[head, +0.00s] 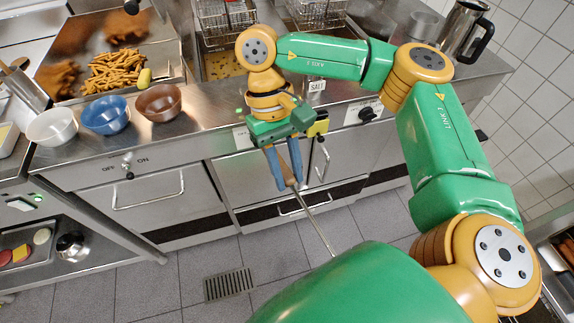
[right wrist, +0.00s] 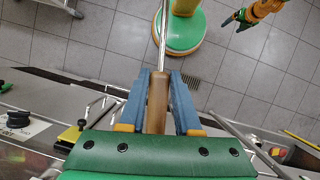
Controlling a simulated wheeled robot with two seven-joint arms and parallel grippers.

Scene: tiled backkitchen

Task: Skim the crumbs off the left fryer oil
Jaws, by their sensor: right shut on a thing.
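My right gripper (head: 289,185) is shut on the wooden handle (right wrist: 157,100) of a long-handled tool, whose blue fingers clasp it from both sides. The tool's thin metal rod (head: 319,230) slants down in front of the fryer cabinet, over the floor. Its far end is hidden behind my green body in the head view and runs out of the right wrist view. The left fryer oil (head: 221,66) is yellowish with many crumbs, partly covered by a raised wire basket. My left gripper (right wrist: 235,20) shows small in the right wrist view, its fingers apart and empty.
A tray of fries (head: 115,70), white (head: 52,127), blue (head: 106,115) and brown (head: 158,103) bowls stand left. A steel jug (head: 464,30) stands right. The floor in front is clear.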

